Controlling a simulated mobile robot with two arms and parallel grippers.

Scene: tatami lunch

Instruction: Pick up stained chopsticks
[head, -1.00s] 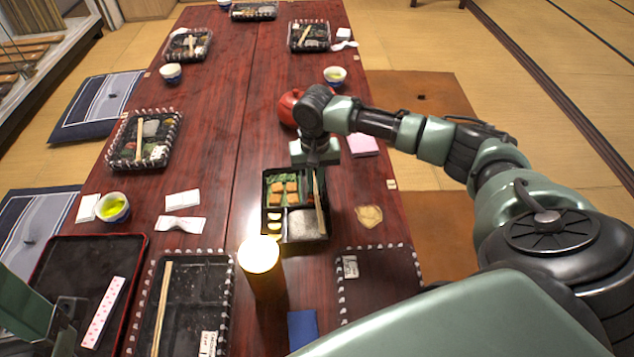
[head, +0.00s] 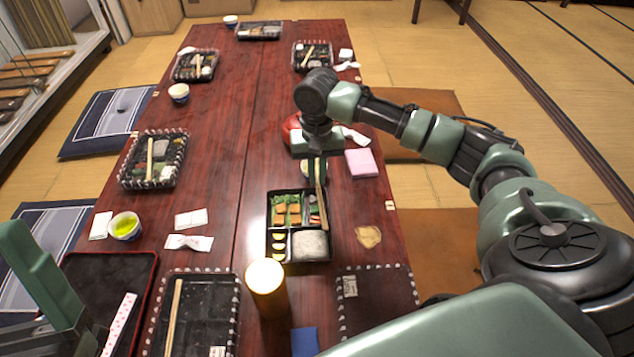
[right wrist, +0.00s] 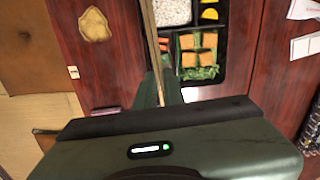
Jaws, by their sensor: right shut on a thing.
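My right gripper (head: 317,176) is shut on a pair of wooden chopsticks (head: 320,197). It holds them raised over the far right part of an open black bento box (head: 268,238). In the right wrist view the chopsticks (right wrist: 152,45) run up from between the fingers (right wrist: 160,90), alongside the box. I cannot make out a stain on them. The box holds rice (head: 310,244), orange pieces and greens. Part of my left gripper (head: 40,335) shows at the lower left; its fingertips are not clear.
A yellow cylinder (head: 266,290) stands near the box. A pink cloth (head: 360,163) and a red pot (head: 291,130) are near my right gripper. A brown stain (head: 368,236) lies right of the box.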

